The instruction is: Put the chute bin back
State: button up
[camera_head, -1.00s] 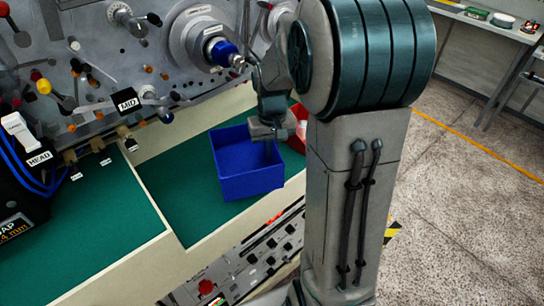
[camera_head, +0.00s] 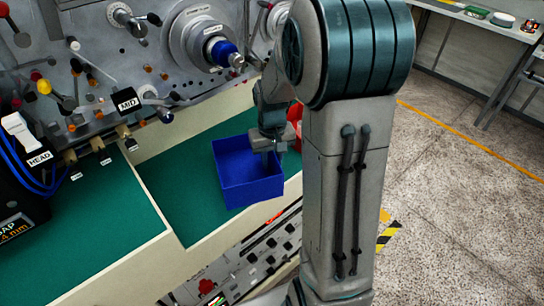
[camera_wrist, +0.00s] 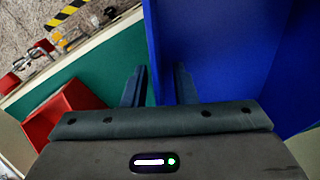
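The blue chute bin (camera_head: 250,190) is upright over the green lower shelf, close to its front edge. I cannot tell whether its base touches the shelf. My gripper (camera_head: 266,152) points down at the bin's right side. In the wrist view, the gripper (camera_wrist: 160,85) has one finger outside the blue wall, over green, and one inside the bin (camera_wrist: 220,40). The wall runs between the fingers, and the gripper seems shut on it, though a narrow gap shows by the inner finger. The bin looks empty. My arm hides what lies to its right.
A red bin (camera_head: 296,118) stands close to the right, partly behind my arm; it also shows in the wrist view (camera_wrist: 62,112). The machine face with a blue-collared spindle (camera_head: 222,52) rises behind. A cream divider (camera_head: 160,205) borders the shelf on the left.

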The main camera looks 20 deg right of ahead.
notch_tip(320, 180, up, 12)
jog(key=shift+r, duration=0.1)
jog(key=s+a+t, duration=0.1)
jog(key=s+a, duration=0.1)
jog(key=s, duration=0.3)
jog(key=s+a+t, duration=0.1)
jog(key=s+a, duration=0.1)
jog(key=s, duration=0.3)
jog(key=s+a+n+t, duration=0.1)
jog(key=s+a, duration=0.1)
jog(key=s, duration=0.4)
jog(key=shift+a+f, duration=0.3)
jog(key=shift+a, duration=0.05)
jog(key=shift+o, duration=0.4)
jog(key=shift+s+a+f, duration=0.1)
jog(key=shift+s+f, duration=0.05)
jog(key=shift+s, duration=0.2)
